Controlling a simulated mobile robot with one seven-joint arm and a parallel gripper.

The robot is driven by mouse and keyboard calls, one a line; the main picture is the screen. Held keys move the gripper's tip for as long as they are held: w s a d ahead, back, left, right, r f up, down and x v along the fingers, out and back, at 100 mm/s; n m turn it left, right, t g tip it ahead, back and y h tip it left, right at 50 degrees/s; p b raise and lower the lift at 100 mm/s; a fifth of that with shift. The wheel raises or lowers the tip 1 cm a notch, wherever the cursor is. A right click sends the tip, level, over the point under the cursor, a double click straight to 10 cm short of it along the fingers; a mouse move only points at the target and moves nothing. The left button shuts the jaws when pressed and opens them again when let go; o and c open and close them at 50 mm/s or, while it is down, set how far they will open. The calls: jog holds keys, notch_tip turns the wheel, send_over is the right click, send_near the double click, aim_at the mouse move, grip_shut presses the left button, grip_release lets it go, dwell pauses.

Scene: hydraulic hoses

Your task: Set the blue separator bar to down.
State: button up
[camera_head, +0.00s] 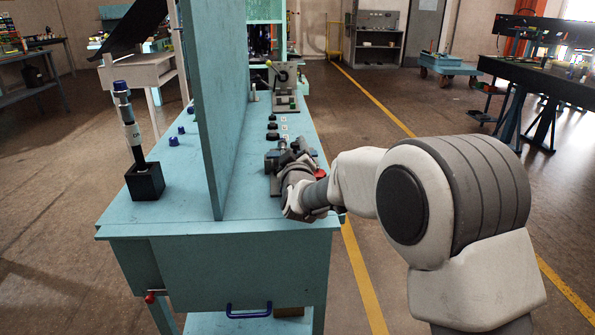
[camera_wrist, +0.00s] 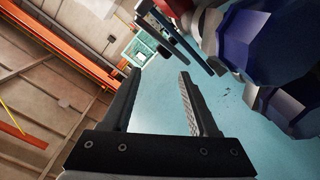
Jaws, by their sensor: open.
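My gripper (camera_wrist: 158,74) is open, with nothing between its two dark fingers in the wrist view. In the head view my wrist is low over the front right of the teal bench, against a dark device (camera_head: 272,158) that it partly hides. In the wrist view large blue (camera_wrist: 248,38) and red rounded parts fill the upper right, close beside the right finger. A dark bar (camera_wrist: 183,42) slants just beyond the fingertips. I cannot tell which part is the blue separator bar or how it is set.
A tall teal panel (camera_head: 215,100) stands upright on the bench (camera_head: 120,205), left of my arm. A black holder (camera_head: 145,182) with an upright tool stands left of the panel. Several dark knobs (camera_head: 272,125) and a fixture (camera_head: 284,85) lie farther back. Floor right of the bench is open.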

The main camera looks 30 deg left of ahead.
jog(key=p+v, duration=0.1)
jog(key=v, duration=1.1)
jog(key=shift+s+d, duration=0.15)
jog(key=shift+s, duration=0.1)
jog(key=shift+w+d+r, duration=0.15)
jog(key=shift+d+r, duration=0.05)
jog(key=shift+d, duration=0.05)
jog(key=s+d+r+m+g+h, duration=0.1)
jog(key=d+r+m+g+h, duration=0.15)
jog(key=d, duration=0.75)
jog(key=s+d+r+m+g+h, duration=0.1)
jog(key=d+r+m+h, duration=0.15)
jog(key=d, duration=0.75)
jog(key=s+d+f+m+g+h, duration=0.25)
jog(key=s+d+m, duration=0.25)
jog(key=s+d, duration=0.6)
jog(key=s+d+f+m+g+h, duration=0.2)
jog(key=s+d+m+g, duration=0.15)
jog(key=s+d, duration=0.75)
notch_tip(320, 180, up, 21)
jog(key=p, duration=2.1)
jog(key=shift+w+a+p, duration=0.3)
jog(key=shift+p, duration=0.05)
